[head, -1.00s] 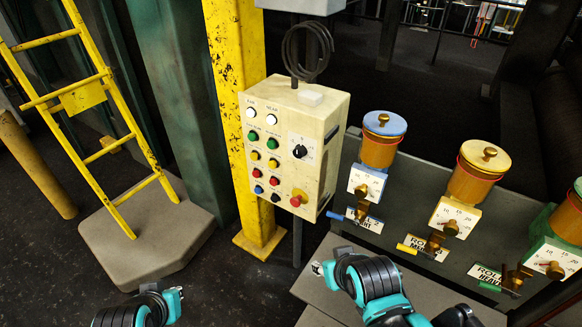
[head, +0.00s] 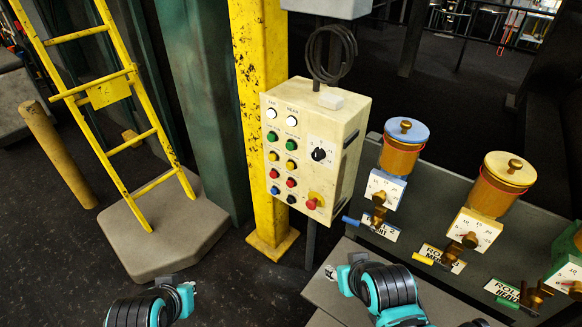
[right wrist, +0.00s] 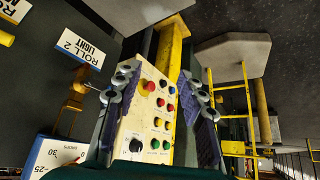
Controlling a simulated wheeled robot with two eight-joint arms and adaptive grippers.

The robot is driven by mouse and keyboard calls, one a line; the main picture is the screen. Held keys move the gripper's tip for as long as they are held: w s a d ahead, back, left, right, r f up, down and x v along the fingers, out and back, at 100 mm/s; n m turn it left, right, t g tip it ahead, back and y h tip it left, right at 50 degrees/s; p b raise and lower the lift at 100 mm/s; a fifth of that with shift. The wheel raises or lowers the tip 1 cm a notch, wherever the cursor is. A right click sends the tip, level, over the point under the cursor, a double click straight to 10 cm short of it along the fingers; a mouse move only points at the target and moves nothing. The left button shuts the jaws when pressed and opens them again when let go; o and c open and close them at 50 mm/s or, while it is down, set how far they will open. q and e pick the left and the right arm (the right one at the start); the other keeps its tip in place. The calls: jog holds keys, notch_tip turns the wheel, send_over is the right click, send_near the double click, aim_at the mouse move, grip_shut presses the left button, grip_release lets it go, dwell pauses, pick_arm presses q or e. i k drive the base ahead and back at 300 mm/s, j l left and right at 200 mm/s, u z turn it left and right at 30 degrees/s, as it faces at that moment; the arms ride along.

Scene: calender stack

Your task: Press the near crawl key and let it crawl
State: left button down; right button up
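A cream control box (head: 329,130) hangs by the yellow column, with two columns of keys under white lamps. The left is marked FAR and the right NEAR. The near column has a white lamp (head: 292,121), a green key (head: 291,145), a yellow key (head: 291,165), a red key (head: 291,182) and a black key (head: 291,199). The small key labels are unreadable. The right wrist view shows the box inverted, its key face (right wrist: 150,115) framed between my right gripper's (right wrist: 160,108) spread, empty fingers. No contact shows. My left gripper's fingers are not visible.
A red stop knob (head: 312,203) and black dial (head: 318,154) share the box face. Roll stations with a blue-topped pot (head: 405,150) and a yellow-topped pot (head: 503,180) stand right. A yellow ladder (head: 140,138) stands on a grey plinth (head: 195,240) left. Dark floor lies between.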

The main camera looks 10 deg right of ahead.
aim_at(290, 166)
jog(key=i+j+z, duration=0.1)
jog(key=z, duration=0.3)
jog(key=j+z, duration=0.6)
jog(key=z, duration=0.2)
jog(key=j+z, duration=0.15)
jog(key=j, duration=0.65)
jog(key=k+j+z, duration=0.15)
jog(key=j, duration=0.65)
